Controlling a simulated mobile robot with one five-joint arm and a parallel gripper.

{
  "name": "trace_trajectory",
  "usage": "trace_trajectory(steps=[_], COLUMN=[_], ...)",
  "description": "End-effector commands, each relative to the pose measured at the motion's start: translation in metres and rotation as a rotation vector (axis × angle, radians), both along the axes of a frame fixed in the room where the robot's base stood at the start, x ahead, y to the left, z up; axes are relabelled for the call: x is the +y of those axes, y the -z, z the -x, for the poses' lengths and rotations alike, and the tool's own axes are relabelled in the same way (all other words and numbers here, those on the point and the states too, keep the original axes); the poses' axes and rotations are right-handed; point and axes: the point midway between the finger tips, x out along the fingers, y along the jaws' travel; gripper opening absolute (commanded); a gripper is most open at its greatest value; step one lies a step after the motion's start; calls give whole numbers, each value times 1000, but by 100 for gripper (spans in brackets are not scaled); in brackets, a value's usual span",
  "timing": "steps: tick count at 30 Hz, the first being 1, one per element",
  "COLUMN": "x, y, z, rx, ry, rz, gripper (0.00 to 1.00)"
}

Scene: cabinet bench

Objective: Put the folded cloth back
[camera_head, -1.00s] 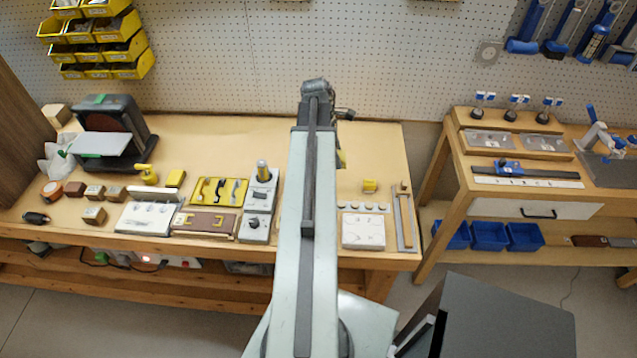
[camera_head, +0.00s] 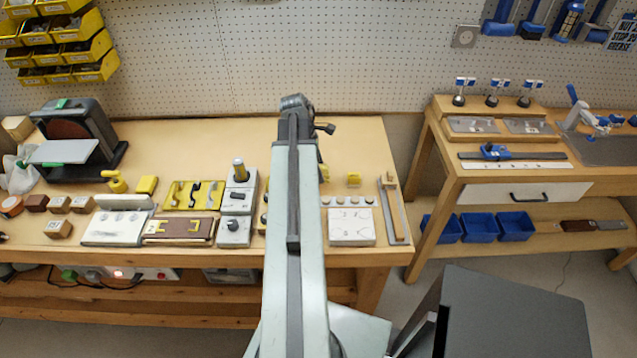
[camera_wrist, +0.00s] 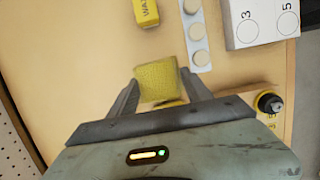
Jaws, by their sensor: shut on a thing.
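The folded cloth is a small yellow-green square (camera_wrist: 157,83) in the wrist view. My gripper (camera_wrist: 159,86) is shut on it, with one finger on each side. The bench top shows behind and around the cloth; I cannot tell the gap between them. In the head view my gripper is mostly hidden behind my arm, above the bench (camera_head: 220,150), with a sliver of yellow at its right edge.
A yellow block (camera_wrist: 146,12), a strip of round discs (camera_wrist: 196,35) and a white numbered box (camera_wrist: 262,22) lie nearby. A black-and-yellow round item (camera_wrist: 270,103) is at the right. A second bench (camera_head: 440,185) stands across a gap. The bench's back middle is clear.

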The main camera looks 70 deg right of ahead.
Motion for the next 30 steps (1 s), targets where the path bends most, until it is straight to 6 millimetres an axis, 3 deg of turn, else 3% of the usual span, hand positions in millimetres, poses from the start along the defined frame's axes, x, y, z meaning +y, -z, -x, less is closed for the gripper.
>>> trace_trajectory(steps=[8, 19, 20, 22, 30], x=[0, 0, 0, 0, 0], y=[39, 39, 39, 38, 37], z=[0, -1, -1, -1, -1], rx=[0, 0, 0, 0, 0], ry=[-1, -1, -1, -2, -2], rz=[0, 1, 1, 0, 0], gripper=[25, 25, 60, 79, 79])
